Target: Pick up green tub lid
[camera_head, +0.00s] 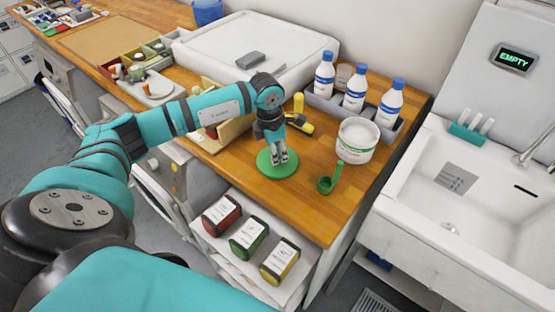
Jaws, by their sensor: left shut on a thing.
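The green tub lid (277,171) is a round green disc on or just above the wooden worktop, left of the white tub. My left gripper (279,160) points down at the lid's middle and is shut on it. The fingers hide the lid's centre, and I cannot tell whether its underside touches the wood. The white tub (357,140) stands to the right with a green band on its label. My right gripper is not in view.
A green scoop (327,184) stands close to the right of the lid. Three bottles with blue caps (354,91) sit in a grey tray behind. A yellow and black tool (299,120) lies behind the gripper. The sink (460,195) is at right. Front worktop is clear.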

